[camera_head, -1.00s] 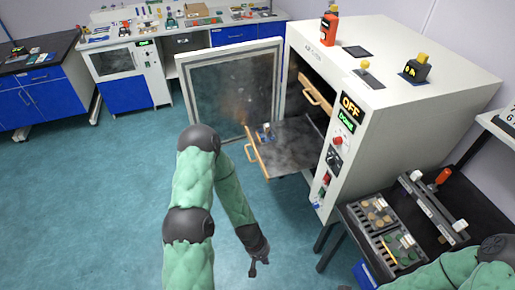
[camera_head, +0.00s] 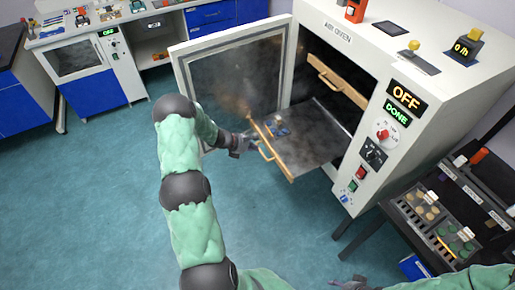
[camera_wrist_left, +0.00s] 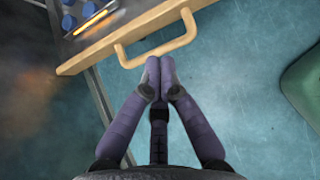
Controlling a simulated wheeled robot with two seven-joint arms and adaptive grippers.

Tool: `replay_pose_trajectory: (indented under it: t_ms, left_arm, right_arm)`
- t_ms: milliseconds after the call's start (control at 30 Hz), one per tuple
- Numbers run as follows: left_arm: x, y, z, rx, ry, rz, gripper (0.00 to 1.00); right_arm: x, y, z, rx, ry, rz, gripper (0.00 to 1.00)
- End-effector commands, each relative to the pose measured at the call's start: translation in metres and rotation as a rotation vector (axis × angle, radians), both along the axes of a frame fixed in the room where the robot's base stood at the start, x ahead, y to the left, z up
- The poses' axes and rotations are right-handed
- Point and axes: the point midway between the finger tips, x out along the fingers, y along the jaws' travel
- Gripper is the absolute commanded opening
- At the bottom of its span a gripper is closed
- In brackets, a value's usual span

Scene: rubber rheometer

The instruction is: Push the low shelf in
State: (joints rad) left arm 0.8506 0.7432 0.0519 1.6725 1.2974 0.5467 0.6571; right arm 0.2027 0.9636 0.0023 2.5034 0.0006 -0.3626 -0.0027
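The low shelf (camera_head: 318,137) is a dark plate with a light wooden front and handle, standing out of the open oven (camera_head: 350,50). Small blue items (camera_head: 278,127) lie on it near its front. My left gripper (camera_head: 246,142) is just in front of the shelf's wooden edge. In the left wrist view its fingertips (camera_wrist_left: 155,75) are together with nothing between them, close to the wooden handle (camera_wrist_left: 158,45); I cannot tell whether they touch it. My right gripper (camera_head: 352,284) shows only partly at the bottom edge, its fingers unclear.
The oven door (camera_head: 235,80) stands open to the left of the shelf. An upper wooden-fronted shelf (camera_head: 343,82) is inside the oven. A dark table (camera_head: 440,255) with racks (camera_head: 435,220) stands at the right. The floor in front is clear.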

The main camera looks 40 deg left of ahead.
Motion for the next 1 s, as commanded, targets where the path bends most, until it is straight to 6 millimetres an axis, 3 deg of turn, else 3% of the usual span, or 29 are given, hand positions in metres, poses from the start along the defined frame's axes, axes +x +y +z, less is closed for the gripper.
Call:
replay_pose_trajectory:
  t_ms: [400, 1000]
  left_arm:
    - [0.044, -0.019, -0.05, 0.001, 0.002, -0.004, 0.0]
    - [0.054, -0.023, -0.059, 0.003, 0.001, -0.004, 0.0]
  right_arm:
    - [0.0, 0.0, -0.02, 0.0, 0.0, 0.0, 0.56]
    - [0.0, 0.0, -0.023, 0.0, 0.0, 0.0, 0.56]
